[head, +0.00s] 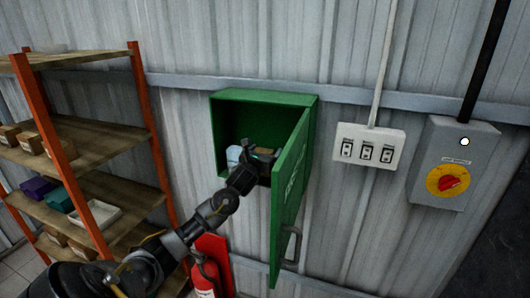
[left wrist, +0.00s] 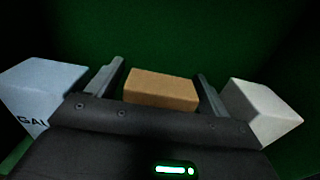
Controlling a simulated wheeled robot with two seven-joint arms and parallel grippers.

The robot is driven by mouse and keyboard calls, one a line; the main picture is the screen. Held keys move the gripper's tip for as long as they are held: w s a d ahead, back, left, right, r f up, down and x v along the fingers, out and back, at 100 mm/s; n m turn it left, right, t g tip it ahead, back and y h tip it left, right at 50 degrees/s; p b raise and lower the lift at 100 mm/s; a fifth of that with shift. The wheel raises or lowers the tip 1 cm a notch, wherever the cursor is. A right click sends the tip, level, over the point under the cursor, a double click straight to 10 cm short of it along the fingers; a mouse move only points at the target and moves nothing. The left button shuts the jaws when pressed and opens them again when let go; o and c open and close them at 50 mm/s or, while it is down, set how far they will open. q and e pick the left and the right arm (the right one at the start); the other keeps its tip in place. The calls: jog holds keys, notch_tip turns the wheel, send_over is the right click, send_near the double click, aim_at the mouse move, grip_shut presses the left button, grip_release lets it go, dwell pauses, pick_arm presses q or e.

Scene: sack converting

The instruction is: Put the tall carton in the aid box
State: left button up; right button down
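The green aid box (head: 265,97) hangs on the wall with its door (head: 288,200) swung open to the right. My left gripper (head: 263,157) reaches into its opening. In the left wrist view the left gripper (left wrist: 160,80) has its fingers spread wide. An orange-brown carton (left wrist: 160,88) shows between them, with slim gaps at the sides; its lower part is hidden by the gripper body. I cannot tell whether it stands upright. It also shows faintly in the head view (head: 264,150). My right gripper is not in view.
Inside the box, a white lettered pack (left wrist: 42,88) lies left of the fingers and a white carton (left wrist: 262,110) right. An orange-post shelf (head: 95,160) stands left. A red extinguisher (head: 204,284) is below. A socket panel (head: 369,148) and switch box (head: 452,165) are right.

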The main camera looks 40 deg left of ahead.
pick_arm(q)
jog(key=shift+r, duration=0.15)
jog(key=b+v, duration=0.4)
jog(key=v, duration=0.8)
jog(key=shift+b, duration=0.4)
